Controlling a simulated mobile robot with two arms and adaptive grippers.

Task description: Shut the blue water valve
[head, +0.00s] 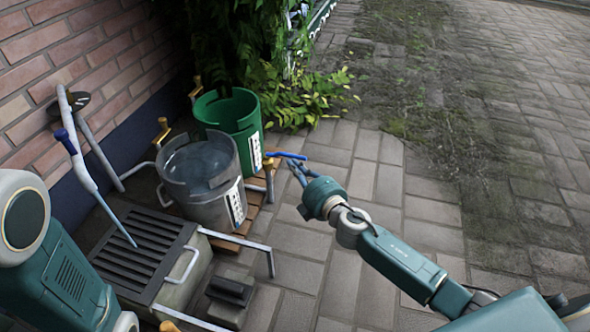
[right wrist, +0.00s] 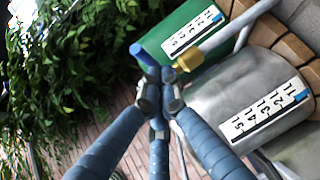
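The blue water valve handle (head: 286,155) is a short blue lever on a brass valve body (head: 268,164), right of the metal churn. In the right wrist view the blue lever's end (right wrist: 138,49) shows just beyond the fingertips, with the yellow brass part (right wrist: 188,57) to its right. My right gripper (head: 292,166) is at the lever, its blue fingers reaching up to it. In the right wrist view its fingertips (right wrist: 161,76) are drawn together; whether the lever is between them cannot be told. My left gripper is out of view.
A metal churn (head: 205,208) and a green churn (head: 224,112) stand on a wooden shelf. A slatted grey box (head: 145,255) and a lever with a blue knob (head: 80,155) are at left. A brick wall and plants lie behind. Paving at right is free.

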